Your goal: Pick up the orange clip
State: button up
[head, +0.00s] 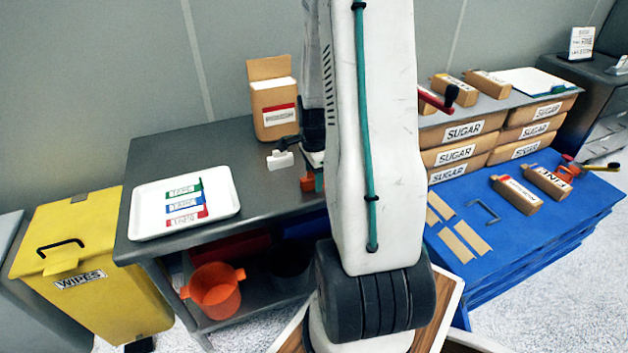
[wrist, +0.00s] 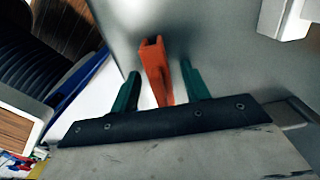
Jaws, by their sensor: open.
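The orange clip (wrist: 154,68) lies in the wrist view between the two green fingers of my gripper (wrist: 162,80). The fingers are spread, with a gap on each side of the clip. In the head view the orange clip (head: 308,184) shows at the edge of the grey table, partly hidden by my arm. My gripper (head: 314,176) is mostly hidden behind the arm there; a bit of green finger shows beside the clip.
A white clip (head: 280,160) sits on the grey table (head: 262,190) left of my gripper. A white tray (head: 150,218) with labelled cards lies further left. A cardboard box (head: 272,105) stands behind.

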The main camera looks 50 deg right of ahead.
grip_shut()
jog(key=shift+r, duration=0.15)
